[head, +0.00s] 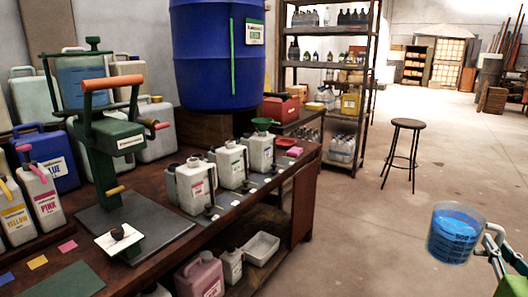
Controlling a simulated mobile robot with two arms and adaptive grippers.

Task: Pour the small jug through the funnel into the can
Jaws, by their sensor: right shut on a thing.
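The small jug (456,236) is a clear measuring cup with blue liquid in it, at the lower right. It looks nearly upright, over the floor and clear of the bench. My right gripper (490,239) is shut on the jug at its right side; the exact grip is partly cut off by the picture edge. A green funnel (265,123) shows at the far end of the bench, at the top of the farthest white can (260,153). Two more white cans, the middle one (231,165) and the nearest one (194,186), stand in the same row. My left gripper is not in view.
A green hand press (112,140) with an orange handle stands on the wooden bench (180,238). A big blue drum (215,55) stands behind. A stool (405,124) and metal shelves (330,75) are beyond.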

